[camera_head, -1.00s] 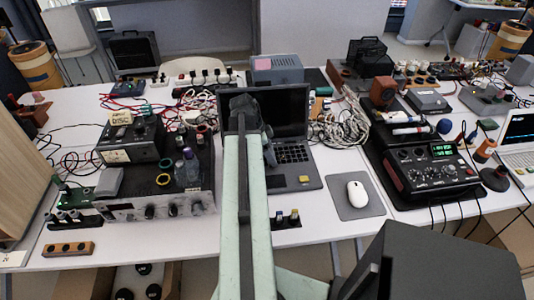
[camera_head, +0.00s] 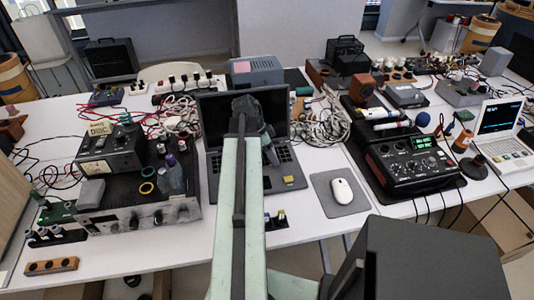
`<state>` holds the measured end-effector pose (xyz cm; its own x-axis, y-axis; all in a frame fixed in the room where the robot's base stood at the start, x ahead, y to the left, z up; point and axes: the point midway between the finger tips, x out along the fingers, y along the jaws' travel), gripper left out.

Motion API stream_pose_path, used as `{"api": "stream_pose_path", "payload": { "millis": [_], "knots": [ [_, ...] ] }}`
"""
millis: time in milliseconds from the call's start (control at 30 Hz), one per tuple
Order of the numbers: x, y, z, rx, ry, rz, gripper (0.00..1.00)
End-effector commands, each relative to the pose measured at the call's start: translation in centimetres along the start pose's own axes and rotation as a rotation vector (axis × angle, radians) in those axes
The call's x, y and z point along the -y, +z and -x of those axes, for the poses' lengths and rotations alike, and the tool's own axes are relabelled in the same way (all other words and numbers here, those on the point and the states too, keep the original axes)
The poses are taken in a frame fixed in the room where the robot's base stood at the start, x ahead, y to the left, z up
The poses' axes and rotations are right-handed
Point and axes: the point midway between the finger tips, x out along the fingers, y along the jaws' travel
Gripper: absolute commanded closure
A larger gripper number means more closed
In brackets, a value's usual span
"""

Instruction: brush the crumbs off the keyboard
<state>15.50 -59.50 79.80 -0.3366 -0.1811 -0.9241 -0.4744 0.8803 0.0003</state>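An open dark laptop (camera_head: 214,118) stands mid-table, its screen partly behind my arm. Its keyboard (camera_head: 286,156) shows to the right of my arm; the left part is mostly covered. No crumbs can be made out at this size. A small yellow block (camera_head: 288,180) lies on the laptop's front right palm rest. My gripper (camera_head: 262,132) is a dark shape at the far end of my pale green arm, in front of the screen and over the keyboard in the picture. Its fingers are not clear, and whether it touches the keys cannot be told. No brush can be clearly identified.
A white mouse (camera_head: 342,190) lies on a grey pad (camera_head: 325,197) right of the laptop. A black-and-red device (camera_head: 408,163) stands further right, a white laptop (camera_head: 503,135) beyond it. Left are stacked instruments (camera_head: 137,216) with bottles. Cables (camera_head: 320,125) lie behind.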

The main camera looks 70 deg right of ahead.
Motion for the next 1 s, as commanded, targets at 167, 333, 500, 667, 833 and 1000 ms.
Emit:
{"api": "stream_pose_path", "payload": {
  "millis": [167, 333, 500, 667, 833, 1000],
  "knots": [
    [0.0, 0.1, -0.2, 0.000, 0.000, 0.000, 0.65],
    [0.0, 0.9, 0.2, 0.001, 0.000, 0.001, 0.65],
    [0.0, 2.5, 1.0, 0.001, -0.001, 0.002, 0.65],
    [0.0, 3.6, 1.5, 0.000, -0.001, 0.001, 0.65],
    [0.0, 3.8, 1.6, 0.000, 0.000, 0.000, 0.65],
    [0.0, 5.0, 2.0, 0.000, 0.000, 0.002, 0.65]
  ]
}}
